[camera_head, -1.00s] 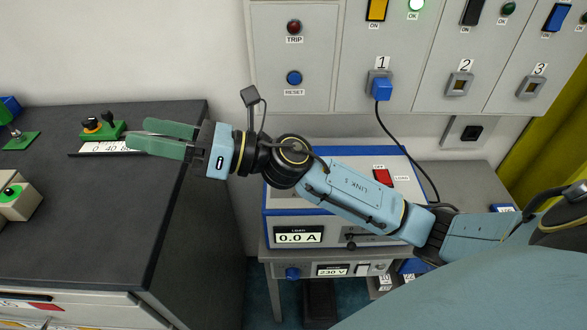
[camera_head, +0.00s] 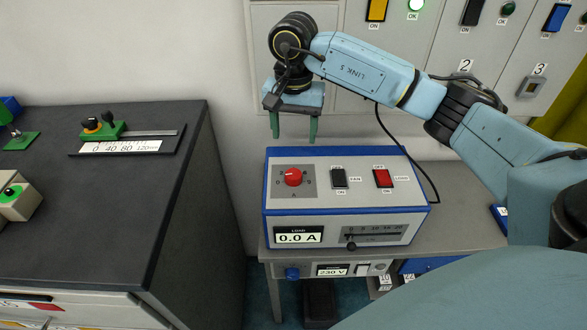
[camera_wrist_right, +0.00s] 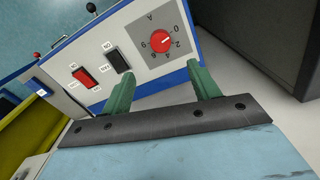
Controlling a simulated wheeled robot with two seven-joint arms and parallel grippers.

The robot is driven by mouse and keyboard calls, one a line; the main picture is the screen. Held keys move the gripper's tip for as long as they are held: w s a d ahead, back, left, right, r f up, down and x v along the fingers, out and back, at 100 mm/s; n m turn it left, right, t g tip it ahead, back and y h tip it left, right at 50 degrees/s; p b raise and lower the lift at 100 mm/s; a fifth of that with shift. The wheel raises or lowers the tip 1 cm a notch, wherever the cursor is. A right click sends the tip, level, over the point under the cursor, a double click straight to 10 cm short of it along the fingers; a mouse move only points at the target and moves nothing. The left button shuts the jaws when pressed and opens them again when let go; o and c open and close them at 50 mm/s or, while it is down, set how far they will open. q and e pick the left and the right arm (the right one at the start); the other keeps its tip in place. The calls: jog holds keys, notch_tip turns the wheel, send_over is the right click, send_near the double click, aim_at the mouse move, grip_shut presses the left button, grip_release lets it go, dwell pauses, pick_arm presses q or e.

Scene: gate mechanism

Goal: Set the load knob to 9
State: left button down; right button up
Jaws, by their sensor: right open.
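The load knob (camera_head: 293,177) is a round red dial on the grey top panel of the blue-and-white load box (camera_head: 345,226). In the right wrist view the red knob (camera_wrist_right: 161,40) shows with a ring of printed numbers around it, ahead of the fingers. The load display (camera_head: 297,236) reads 0.0 A. My right gripper (camera_head: 294,138) is open and empty, its green fingers pointing down, above and behind the box, apart from the knob. In the right wrist view the open fingers (camera_wrist_right: 163,92) show near the box edge. My left gripper is not in view.
On the box a black switch (camera_head: 339,178) and a red switch (camera_head: 383,178) sit right of the knob. A black cable (camera_head: 404,150) hangs from the wall panel beside the box. A dark bench (camera_head: 100,210) with a scale slider stands at left.

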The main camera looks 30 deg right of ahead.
aim_at(294, 173)
notch_tip(294, 173, down, 12)
jog(key=shift+f+p, duration=0.1)
jog(key=shift+p, duration=0.2)
jog(key=c, duration=1)
